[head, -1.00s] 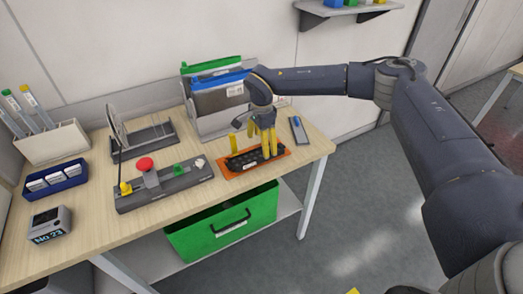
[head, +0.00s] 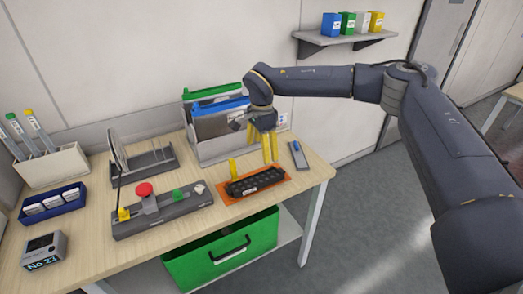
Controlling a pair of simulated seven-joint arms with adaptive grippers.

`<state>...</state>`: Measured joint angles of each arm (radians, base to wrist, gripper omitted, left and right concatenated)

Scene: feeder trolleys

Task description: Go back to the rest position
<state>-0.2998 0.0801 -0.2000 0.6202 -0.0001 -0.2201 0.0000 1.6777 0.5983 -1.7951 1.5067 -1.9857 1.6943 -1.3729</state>
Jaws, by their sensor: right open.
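My right gripper (head: 270,150), with yellow fingers, is open and hangs pointing down over the back edge of the black slotted block (head: 256,182). The block lies on an orange mat (head: 230,199) near the table's right end. A small yellow piece (head: 233,167) stands upright at the block's left end, apart from the fingers. I see nothing held between the fingers. My left gripper is not in view.
The wooden table (head: 90,240) also bears a button panel (head: 165,212), a file holder (head: 215,148), a pen box (head: 48,168), a blue tray (head: 54,203) and a No.23 display (head: 45,252). A green crate (head: 225,255) sits below. A wall shelf (head: 345,42) holds several boxes.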

